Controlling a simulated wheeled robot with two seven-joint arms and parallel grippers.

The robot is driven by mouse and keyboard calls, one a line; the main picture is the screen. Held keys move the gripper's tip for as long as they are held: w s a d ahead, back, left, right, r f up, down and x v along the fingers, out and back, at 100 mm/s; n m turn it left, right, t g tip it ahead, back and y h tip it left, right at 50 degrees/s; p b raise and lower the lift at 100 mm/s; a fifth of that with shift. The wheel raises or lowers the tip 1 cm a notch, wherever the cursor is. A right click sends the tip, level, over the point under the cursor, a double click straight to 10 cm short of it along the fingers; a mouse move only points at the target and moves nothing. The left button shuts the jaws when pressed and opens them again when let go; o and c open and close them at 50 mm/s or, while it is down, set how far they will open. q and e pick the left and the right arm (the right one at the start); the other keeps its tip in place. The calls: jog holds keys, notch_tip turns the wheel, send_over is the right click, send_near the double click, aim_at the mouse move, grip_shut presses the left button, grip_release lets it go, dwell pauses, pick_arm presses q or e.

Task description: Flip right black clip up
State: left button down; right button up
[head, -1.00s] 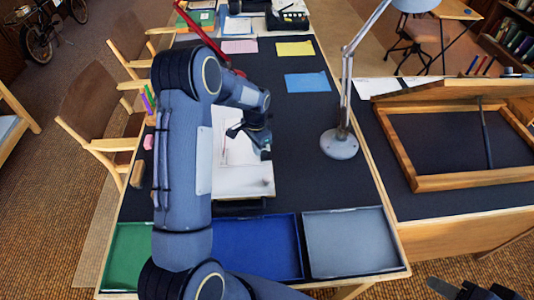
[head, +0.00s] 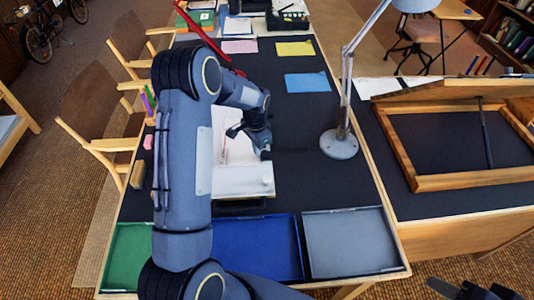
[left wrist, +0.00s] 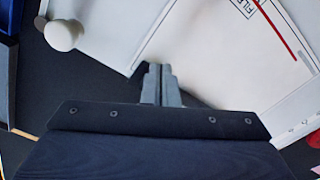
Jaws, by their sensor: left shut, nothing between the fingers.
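A white drafting sheet or board (head: 235,182) lies on the dark desk top, with a red line and printed lettering. Its surface also shows in the left wrist view (left wrist: 215,50), with a round white knob (left wrist: 62,35) at upper left. My left gripper (head: 264,152) is over the right side of the white board in the head view. I cannot make out a black clip; the arm hides part of the board. Part of my right gripper (head: 450,288) shows at the bottom edge.
A grey lamp base (head: 339,144) stands right of the board. Green (head: 128,256), blue (head: 256,247) and grey (head: 350,242) trays line the front edge. A wooden frame (head: 455,183) is on the right desk. Dark desk between board and lamp is clear.

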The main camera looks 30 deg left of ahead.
pick_arm(q)
jog(key=shift+f, duration=0.2)
jog(key=shift+f+b, duration=0.55)
jog(key=shift+b, duration=0.05)
jog(key=shift+s+f, duration=0.15)
jog(key=shift+d, duration=0.25)
